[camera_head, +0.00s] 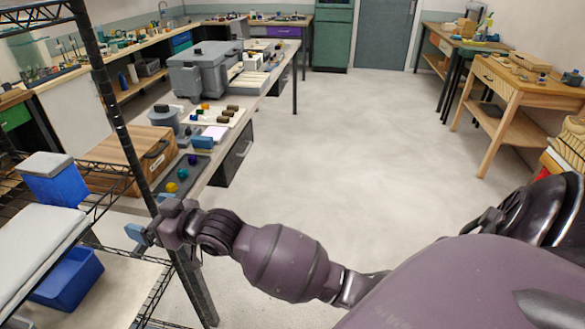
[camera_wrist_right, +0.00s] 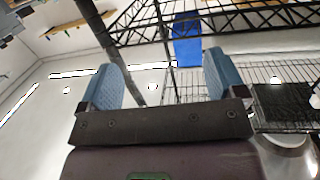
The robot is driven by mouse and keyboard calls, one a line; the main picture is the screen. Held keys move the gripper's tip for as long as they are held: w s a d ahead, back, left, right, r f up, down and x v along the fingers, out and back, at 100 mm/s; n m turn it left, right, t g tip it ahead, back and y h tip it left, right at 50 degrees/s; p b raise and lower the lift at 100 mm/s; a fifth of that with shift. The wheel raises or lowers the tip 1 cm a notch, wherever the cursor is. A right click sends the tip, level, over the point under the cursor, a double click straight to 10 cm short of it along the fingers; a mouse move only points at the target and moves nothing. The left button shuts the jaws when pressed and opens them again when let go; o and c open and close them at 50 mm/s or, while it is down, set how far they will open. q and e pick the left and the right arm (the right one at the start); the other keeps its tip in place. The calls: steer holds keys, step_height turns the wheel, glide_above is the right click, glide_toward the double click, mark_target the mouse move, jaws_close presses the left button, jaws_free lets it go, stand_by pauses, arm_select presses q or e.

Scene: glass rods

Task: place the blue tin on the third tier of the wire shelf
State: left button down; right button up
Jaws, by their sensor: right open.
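A blue box with a grey lid (camera_head: 58,185), which looks like the blue tin, stands upright on a tier of the black wire shelf (camera_head: 112,108) at the left of the head view. My right gripper (camera_head: 138,238) is beside the shelf's front post, lower and to the right of the box, apart from it. In the right wrist view its two blue fingers (camera_wrist_right: 160,82) are spread with nothing between them. Beyond them, a blue object (camera_wrist_right: 187,50) shows at the wire shelf (camera_wrist_right: 255,20); I cannot tell whether it is the tin. My left gripper is out of view.
A blue open bin (camera_head: 72,280) sits on a lower level of the shelf, below a white slab (camera_head: 35,245). The shelf post (camera_head: 125,135) stands close to my right gripper. A workbench with a wooden case (camera_head: 125,160) is behind it. The floor (camera_head: 350,150) is clear.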

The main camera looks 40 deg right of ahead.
steer(key=s+d+f+m+g+h, duration=0.1)
steer(key=s+d+f+h, duration=0.1)
steer(key=s+d+f, duration=0.3)
steer(key=s+d+f+m+g+h, duration=0.1)
steer(key=s+d+f+h, duration=0.2)
steer(key=s+f, duration=0.8)
steer(key=s+d+f+m+g+h, duration=0.1)
steer(key=s+d+f+m+h, duration=0.1)
steer(key=s+d+f, duration=0.5)
steer(key=s+h, duration=0.1)
steer(key=s, duration=0.2)
steer(key=shift+s+d+f, duration=0.3)
steer(key=shift+d+f, duration=0.1)
